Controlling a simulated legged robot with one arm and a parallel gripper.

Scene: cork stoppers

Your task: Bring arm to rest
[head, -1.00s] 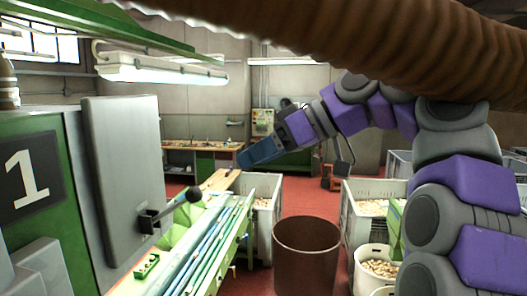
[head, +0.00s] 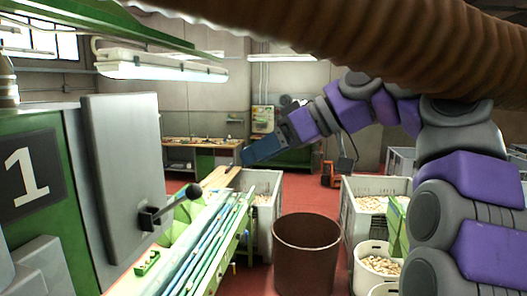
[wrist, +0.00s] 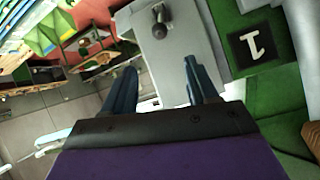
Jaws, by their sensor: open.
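My arm reaches in from the right in the head view, bent over at the top, with my gripper (head: 246,156) out to the left above the far end of the green machine's rails (head: 205,250). In the wrist view the two dark blue fingers of my gripper (wrist: 160,85) stand well apart, with nothing between them. The grey panel (wrist: 165,50) of the machine and its black-knobbed lever (wrist: 159,27) show beyond the fingers. The gripper touches nothing that I can see.
The machine marked 1 (head: 30,172) stands at the left. A brown bin (head: 306,255) is at the centre front. Grey crates (head: 262,225) and a white bucket of corks (head: 377,268) stand around it. A brown ribbed hose (head: 330,40) crosses overhead. Red floor is free behind the bin.

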